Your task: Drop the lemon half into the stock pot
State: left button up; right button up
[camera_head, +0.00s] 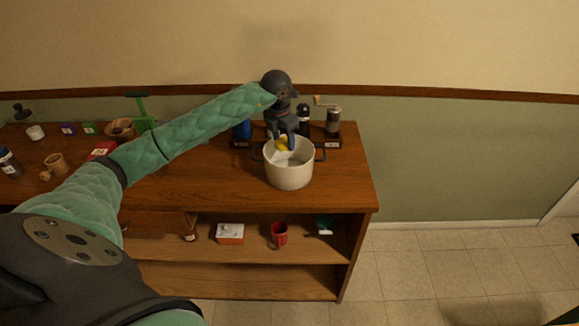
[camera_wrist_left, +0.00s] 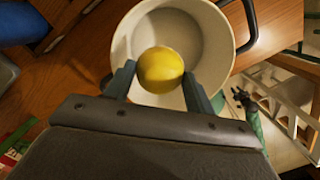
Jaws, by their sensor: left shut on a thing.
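The lemon half (camera_wrist_left: 160,70) is yellow and round, held between the fingers of my left gripper (camera_wrist_left: 161,82). In the head view my left gripper (camera_head: 285,142) points down at the pot's mouth, with the lemon half (camera_head: 281,144) partly hidden behind its fingers. The stock pot (camera_head: 289,174) is cream-white with dark handles and stands near the right end of the wooden counter. In the left wrist view the pot's rim (camera_wrist_left: 120,50) surrounds the lemon from behind, and its inside looks empty where it shows.
Dark bottles and a hand grinder (camera_head: 332,122) stand behind the pot. A blue item (camera_head: 243,129) is behind it to the left. Cups, small boxes and a green item (camera_head: 141,115) occupy the counter's left part. The lower shelf holds a red mug (camera_head: 279,233).

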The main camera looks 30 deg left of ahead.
pick_arm(q)
jog(key=shift+f, duration=0.55)
pick_arm(e)
jog(key=shift+w+r, duration=0.15)
jog(key=shift+r, duration=0.15)
pick_arm(q)
jog(key=o, duration=1.1)
jog(key=shift+r, duration=0.1)
pick_arm(e)
jog(key=shift+s+f, duration=0.2)
jog(key=shift+s, duration=0.05)
pick_arm(q)
jog(key=shift+r+b, duration=0.3)
jog(key=shift+b, duration=0.05)
jog(key=r, duration=0.1)
jog(key=r+b, duration=0.1)
jog(key=r, duration=0.1)
jog(key=r+b, duration=0.1)
jog(key=r, duration=0.1)
jog(key=shift+s+a+r, duration=0.1)
jog(key=shift+s+r, duration=0.1)
jog(key=shift+s, duration=0.1)
jog(key=shift+s+r, duration=0.15)
jog(key=shift+r, duration=0.6)
pick_arm(e)
notch_tip(320, 180, up, 8)
jog(key=w+a, duration=0.1)
jog(key=a, duration=0.1)
jog(key=shift+w+f+g, duration=0.2)
jog(key=shift+g, duration=0.1)
